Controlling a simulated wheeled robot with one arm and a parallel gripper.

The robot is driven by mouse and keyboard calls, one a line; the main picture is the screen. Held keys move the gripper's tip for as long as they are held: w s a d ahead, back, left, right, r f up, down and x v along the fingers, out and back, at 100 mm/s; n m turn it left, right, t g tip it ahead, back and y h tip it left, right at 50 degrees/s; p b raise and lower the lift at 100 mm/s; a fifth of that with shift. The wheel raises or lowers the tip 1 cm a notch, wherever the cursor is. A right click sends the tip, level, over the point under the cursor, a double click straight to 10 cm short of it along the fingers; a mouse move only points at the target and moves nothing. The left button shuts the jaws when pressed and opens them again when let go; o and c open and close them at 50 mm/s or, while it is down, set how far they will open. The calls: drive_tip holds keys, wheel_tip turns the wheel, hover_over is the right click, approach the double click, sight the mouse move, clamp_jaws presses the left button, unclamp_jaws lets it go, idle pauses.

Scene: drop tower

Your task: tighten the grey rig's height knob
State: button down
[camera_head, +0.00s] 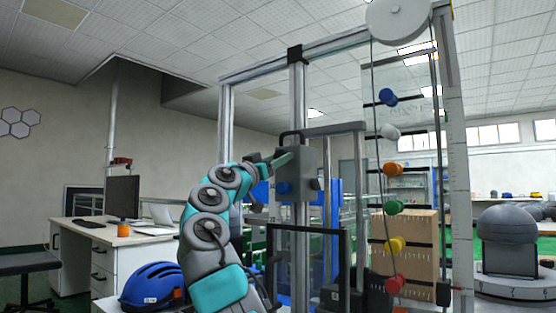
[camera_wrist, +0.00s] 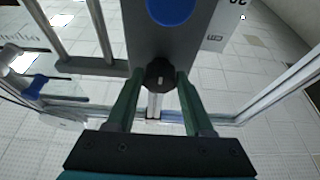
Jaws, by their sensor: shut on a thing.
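The grey rig's carriage block (camera_head: 298,172) sits on the upright post in the head view, with a blue round knob (camera_head: 284,188) low on its front. In the wrist view the grey block (camera_wrist: 140,38) shows the blue round knob (camera_wrist: 170,8) at the top and a small black knob (camera_wrist: 160,74) at its near edge. My gripper (camera_head: 282,160) is at the block's upper left. In the wrist view my gripper (camera_wrist: 160,82) has its green fingers on both sides of the black knob, shut on it. The knob's marking is too small to read.
A clear panel with several coloured pegs, one of them orange (camera_head: 393,168), stands right of the post. A brown box (camera_head: 404,245) is below. A blue helmet (camera_head: 152,284) and a white desk (camera_head: 110,238) are at left. A dark frame (camera_head: 345,265) stands in front.

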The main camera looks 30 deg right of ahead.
drive_tip(key=shift+s+n+t, duration=0.1)
drive_tip(key=shift+n+t, duration=0.2)
drive_tip(key=shift+n, duration=0.1)
drive_tip(key=n+t+y, duration=0.1)
drive_tip(key=n, duration=0.2)
drive_tip(key=n+t+y+p, duration=0.1)
drive_tip(key=n, duration=0.3)
drive_tip(key=r+n+t+y, duration=0.1)
drive_tip(key=n+t, duration=0.1)
drive_tip(key=n, duration=0.1)
drive_tip(key=shift+s+p, duration=0.2)
drive_tip(key=shift+p, duration=0.1)
drive_tip(key=n+y+p, duration=0.1)
drive_tip(key=n+p, duration=0.1)
drive_tip(key=n+t+y+p, duration=0.1)
drive_tip(key=n+p, duration=0.2)
drive_tip(key=shift+r, duration=0.2)
drive_tip(key=n+y+p, duration=0.1)
drive_tip(key=n+p, duration=0.1)
drive_tip(key=shift+f+p, duration=0.1)
drive_tip(key=shift+p, duration=0.2)
drive_tip(key=shift+f+n+y+p, duration=0.1)
drive_tip(key=shift+n+y+p, duration=0.5)
drive_tip(key=shift+n, duration=0.6)
drive_tip(key=shift+f+n+g+y, duration=0.15)
drive_tip(key=shift+n+g+y, duration=0.2)
drive_tip(key=shift+n, duration=0.75)
